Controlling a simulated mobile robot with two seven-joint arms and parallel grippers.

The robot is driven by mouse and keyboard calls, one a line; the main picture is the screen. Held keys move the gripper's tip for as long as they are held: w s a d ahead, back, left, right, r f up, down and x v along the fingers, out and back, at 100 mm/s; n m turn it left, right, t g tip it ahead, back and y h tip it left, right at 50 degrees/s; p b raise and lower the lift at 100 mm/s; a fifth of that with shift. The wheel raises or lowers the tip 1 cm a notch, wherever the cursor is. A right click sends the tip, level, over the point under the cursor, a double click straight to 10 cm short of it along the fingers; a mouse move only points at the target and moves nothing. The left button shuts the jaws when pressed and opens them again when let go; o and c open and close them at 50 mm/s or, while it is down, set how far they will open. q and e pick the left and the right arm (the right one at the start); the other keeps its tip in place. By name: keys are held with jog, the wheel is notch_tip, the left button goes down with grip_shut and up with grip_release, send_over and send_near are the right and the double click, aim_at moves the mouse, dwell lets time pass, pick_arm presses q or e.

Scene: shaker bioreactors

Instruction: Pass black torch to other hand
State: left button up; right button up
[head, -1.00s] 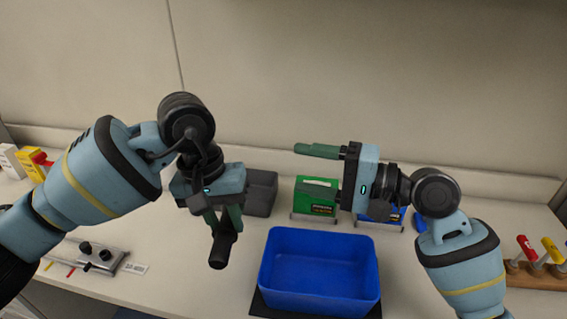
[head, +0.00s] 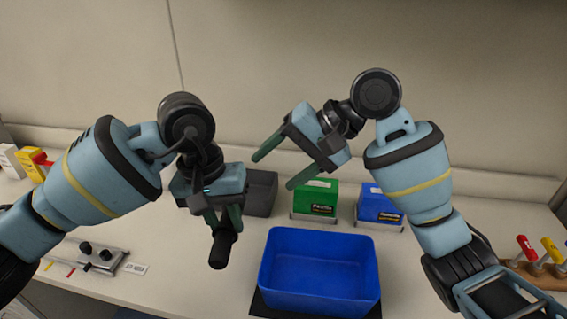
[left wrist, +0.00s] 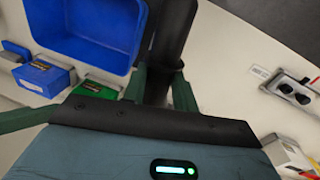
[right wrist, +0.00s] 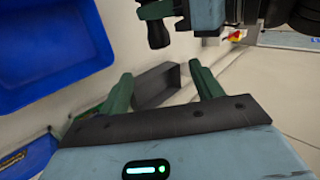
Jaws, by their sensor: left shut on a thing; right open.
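The black torch (head: 222,250) hangs down from my left gripper (head: 222,222), which is shut on it above the bench, left of the blue bin. In the left wrist view the torch (left wrist: 172,40) runs up from between the fingers. In the right wrist view the torch (right wrist: 158,34) shows at the top, apart from the fingers. My right gripper (head: 271,170) is open and empty, up and to the right of the torch, with its fingers pointing down and left. Its open fingers also show in the right wrist view (right wrist: 160,88).
A blue bin (head: 320,232) stands on a dark mat at the front middle. A device with knobs (head: 98,256) is at left, a wooden rack (head: 540,275) at right.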

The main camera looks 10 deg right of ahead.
jog(key=x, duration=1.2)
jog(key=shift+c, duration=0.4)
jog(key=c, duration=0.9)
pick_arm(q)
jog(key=o, duration=1.1)
jog(key=shift+c, duration=0.2)
pick_arm(e)
jog(key=shift+r, duration=0.1)
jog(key=shift+c, duration=0.7)
